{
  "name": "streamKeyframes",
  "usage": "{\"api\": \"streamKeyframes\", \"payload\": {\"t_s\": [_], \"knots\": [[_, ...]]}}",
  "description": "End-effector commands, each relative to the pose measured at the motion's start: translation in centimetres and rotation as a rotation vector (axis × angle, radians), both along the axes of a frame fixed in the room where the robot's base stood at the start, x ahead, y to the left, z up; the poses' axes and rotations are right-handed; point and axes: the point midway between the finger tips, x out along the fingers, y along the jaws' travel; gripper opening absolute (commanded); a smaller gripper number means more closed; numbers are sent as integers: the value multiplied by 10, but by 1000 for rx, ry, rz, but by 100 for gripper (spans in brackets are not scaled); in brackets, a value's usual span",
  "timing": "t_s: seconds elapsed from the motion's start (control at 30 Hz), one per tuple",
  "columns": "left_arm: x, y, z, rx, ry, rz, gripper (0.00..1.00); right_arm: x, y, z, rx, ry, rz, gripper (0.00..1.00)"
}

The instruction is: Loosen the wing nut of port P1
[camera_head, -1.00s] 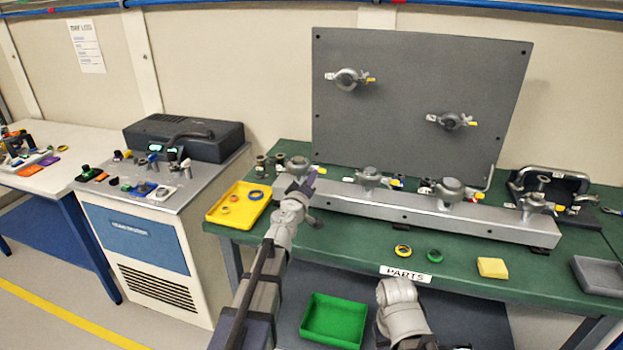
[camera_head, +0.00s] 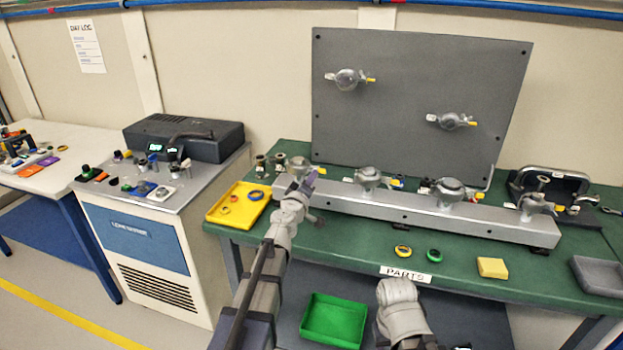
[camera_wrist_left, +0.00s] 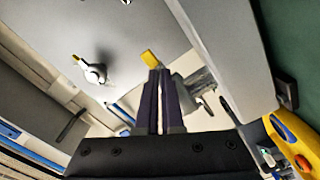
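The grey rail (camera_head: 420,213) on the green bench carries a row of clamped ports. Port labels are too small to read, so I cannot confirm which is P1. My left gripper (camera_head: 308,182) is just in front of the leftmost clamp (camera_head: 299,164), beside its yellow-tipped part. In the left wrist view the purple fingers (camera_wrist_left: 158,75) stand close together with a narrow gap. Their tips overlap a yellow tab (camera_wrist_left: 150,58), with the grey clamp (camera_wrist_left: 188,88) just right of it. Whether they grip the tab is unclear. My right gripper is not visible, only part of that arm.
A grey upright panel (camera_head: 415,60) with two clamped ports stands behind the rail. A yellow tray (camera_head: 222,212) is left of my left gripper. A yellow block (camera_head: 491,267), rings and a grey tray (camera_head: 600,277) lie at the bench front. A green bin (camera_head: 333,320) is below.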

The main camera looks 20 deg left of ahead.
Motion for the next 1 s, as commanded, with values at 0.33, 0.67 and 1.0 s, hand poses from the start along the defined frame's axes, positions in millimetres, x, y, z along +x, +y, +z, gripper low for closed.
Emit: {"api": "streamKeyframes", "payload": {"t_s": [0.33, 0.67, 1.0], "knots": [[0, 0, 1, -287, 11, 1, 0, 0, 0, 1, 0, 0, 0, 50], [0, 0, 2, -601, 24, 1, 0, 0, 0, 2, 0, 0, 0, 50], [1, 0, 4, -924, 37, 1, 0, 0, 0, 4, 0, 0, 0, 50]]}}
